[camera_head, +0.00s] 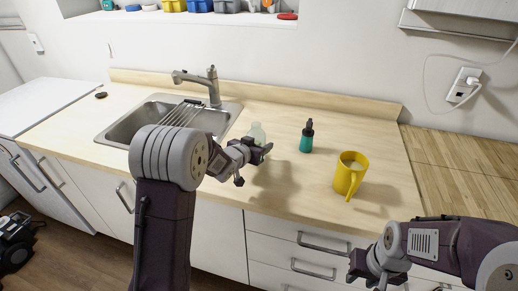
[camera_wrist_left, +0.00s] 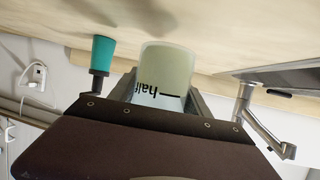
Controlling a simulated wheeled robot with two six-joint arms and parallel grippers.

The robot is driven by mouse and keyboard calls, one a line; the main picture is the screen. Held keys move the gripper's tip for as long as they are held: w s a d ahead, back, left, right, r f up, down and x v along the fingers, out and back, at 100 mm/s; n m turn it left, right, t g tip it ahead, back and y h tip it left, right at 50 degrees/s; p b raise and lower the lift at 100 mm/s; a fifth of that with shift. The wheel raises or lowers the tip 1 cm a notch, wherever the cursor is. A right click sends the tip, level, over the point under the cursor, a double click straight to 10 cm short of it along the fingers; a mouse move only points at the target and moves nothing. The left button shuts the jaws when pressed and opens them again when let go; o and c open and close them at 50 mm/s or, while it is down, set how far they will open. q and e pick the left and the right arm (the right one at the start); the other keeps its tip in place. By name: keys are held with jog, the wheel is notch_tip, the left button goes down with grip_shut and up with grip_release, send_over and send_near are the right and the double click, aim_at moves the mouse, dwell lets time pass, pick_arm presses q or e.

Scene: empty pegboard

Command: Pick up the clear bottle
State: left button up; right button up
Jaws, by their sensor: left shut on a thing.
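The clear bottle (camera_head: 257,132) shows in the head view just behind my left gripper (camera_head: 251,165), which hides its lower part. In the left wrist view the bottle (camera_wrist_left: 165,75) stands between the gripper's fingers, with black lettering reading "half" on its pale, see-through wall. My left gripper is shut on it. I cannot tell whether its base touches the counter. My right gripper (camera_head: 365,274) is low at the right, in front of the drawers and away from the bottle; its fingers are not clear enough to judge.
A teal bottle with a dark top (camera_head: 307,137) and a yellow mug (camera_head: 350,174) stand on the wooden counter (camera_head: 225,208) to the right. A sink (camera_head: 150,107) with a tap (camera_head: 213,85) is to the left. The counter's front middle is clear.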

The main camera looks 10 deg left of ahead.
pick_arm(q)
jog(key=shift+d+r, duration=0.1)
jog(key=shift+r, duration=0.55)
jog(key=s+d+r+b, duration=0.1)
jog(key=s+d+r, duration=0.4)
jog(key=d, duration=0.5)
jog(key=shift+s+r, duration=0.2)
jog(key=shift+r, duration=0.65)
